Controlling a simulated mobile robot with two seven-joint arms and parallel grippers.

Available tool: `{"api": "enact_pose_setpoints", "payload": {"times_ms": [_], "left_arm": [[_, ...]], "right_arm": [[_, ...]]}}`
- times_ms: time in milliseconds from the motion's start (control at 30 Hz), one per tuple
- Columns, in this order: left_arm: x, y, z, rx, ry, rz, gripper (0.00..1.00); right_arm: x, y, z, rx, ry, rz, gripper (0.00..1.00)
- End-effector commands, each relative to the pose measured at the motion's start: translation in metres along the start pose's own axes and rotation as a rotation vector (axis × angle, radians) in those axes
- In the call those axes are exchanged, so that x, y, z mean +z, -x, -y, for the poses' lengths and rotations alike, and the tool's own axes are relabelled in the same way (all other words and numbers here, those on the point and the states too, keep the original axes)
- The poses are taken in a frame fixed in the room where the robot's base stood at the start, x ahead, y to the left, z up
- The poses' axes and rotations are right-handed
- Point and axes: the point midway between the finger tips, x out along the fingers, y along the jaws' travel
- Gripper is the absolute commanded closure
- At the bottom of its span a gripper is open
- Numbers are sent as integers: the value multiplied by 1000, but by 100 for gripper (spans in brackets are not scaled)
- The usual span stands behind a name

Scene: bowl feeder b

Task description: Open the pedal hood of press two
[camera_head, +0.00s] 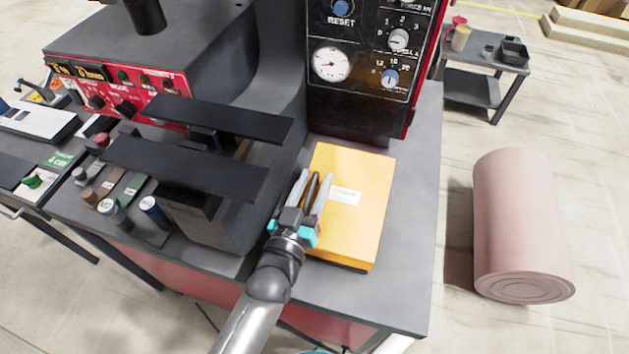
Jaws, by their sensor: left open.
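The press (361,60) has a black control panel with a dial gauge and knobs, and a grey table. I cannot make out a pedal or its hood. My left gripper (313,176) is open above the left part of a flat yellow box (358,215) with a white label. A narrow brown shape shows between its fingers; I cannot tell whether it touches them. Whether the fingers touch the box is also unclear. My right gripper is not in view.
Two black bars (190,165) stand out over the table left of my gripper. A red control box (128,105) and small cylinders (153,210) are further left.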

Motion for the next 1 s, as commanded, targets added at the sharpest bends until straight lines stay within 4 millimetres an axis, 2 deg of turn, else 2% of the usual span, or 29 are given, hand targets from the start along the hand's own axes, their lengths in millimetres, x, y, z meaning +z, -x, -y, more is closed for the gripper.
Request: {"api": "enact_pose_setpoints", "payload": {"times_ms": [333, 733, 1000], "left_arm": [[0, -3, 0, 0, 1, 0, 55], [0, -3, 0, 0, 1, 0, 100], [0, -3, -1, 1, 2, 1, 100]], "right_arm": [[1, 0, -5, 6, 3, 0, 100], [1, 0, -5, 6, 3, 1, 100], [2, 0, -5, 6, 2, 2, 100]]}}
